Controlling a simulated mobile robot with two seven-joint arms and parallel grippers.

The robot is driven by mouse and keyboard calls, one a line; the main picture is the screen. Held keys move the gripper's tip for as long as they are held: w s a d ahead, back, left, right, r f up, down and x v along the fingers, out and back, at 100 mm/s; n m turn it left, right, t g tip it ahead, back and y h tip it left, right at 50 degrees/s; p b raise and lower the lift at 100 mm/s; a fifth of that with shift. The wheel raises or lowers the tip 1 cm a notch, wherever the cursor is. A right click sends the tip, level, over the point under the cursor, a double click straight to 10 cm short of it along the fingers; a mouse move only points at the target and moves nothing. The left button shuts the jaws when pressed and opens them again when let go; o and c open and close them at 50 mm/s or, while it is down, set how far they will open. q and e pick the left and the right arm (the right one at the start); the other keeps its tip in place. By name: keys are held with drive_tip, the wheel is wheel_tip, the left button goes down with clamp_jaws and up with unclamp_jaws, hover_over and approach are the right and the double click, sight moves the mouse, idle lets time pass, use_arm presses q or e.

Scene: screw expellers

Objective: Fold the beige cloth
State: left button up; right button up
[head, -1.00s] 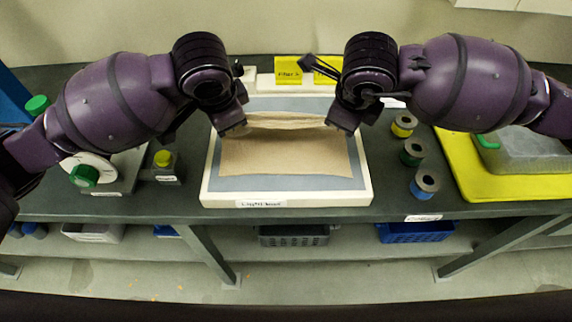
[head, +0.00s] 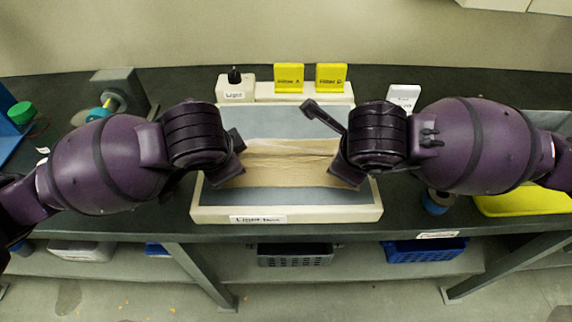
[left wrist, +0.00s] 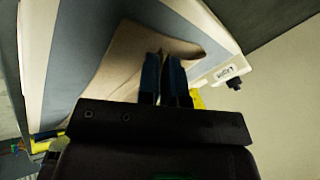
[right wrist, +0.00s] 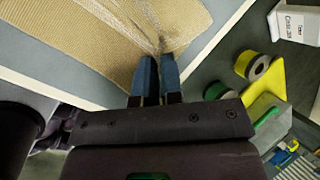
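The beige cloth (head: 290,170) lies on the grey surface of a white-framed board, with a wrinkled band along its far part. My left gripper (head: 238,165) is at the cloth's left side. In the left wrist view, its fingers (left wrist: 164,68) are close together with a raised bit of cloth (left wrist: 125,55) between them. My right gripper (head: 345,170) is at the cloth's right side. In the right wrist view, its fingers (right wrist: 158,72) are together at the cloth's edge, and creases in the cloth (right wrist: 95,35) run to the tips. Both grippers hide the cloth's side edges in the head view.
The board's front rim (head: 320,213) is near the table's front edge. Two yellow blocks (head: 289,78) and a white box with a black knob (head: 236,90) stand behind it. A yellow tray (head: 510,203) is at right. Spools (right wrist: 254,66) stand beside the board.

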use_arm(q)
drive_tip(key=o, duration=0.7)
use_arm(e)
drive_tip(key=o, duration=0.7)
use_arm(q)
drive_tip(key=shift+s+f, duration=0.1)
use_arm(e)
drive_tip(key=shift+s+f, duration=0.1)
use_arm(q)
drive_tip(key=v, duration=0.6)
drive_tip(key=w+v, duration=0.1)
drive_tip(key=v, duration=0.3)
drive_tip(key=shift+r, duration=0.25)
use_arm(e)
drive_tip(key=v, duration=0.6)
drive_tip(key=w+v, duration=0.1)
drive_tip(key=v, duration=0.3)
drive_tip(key=shift+r, duration=0.25)
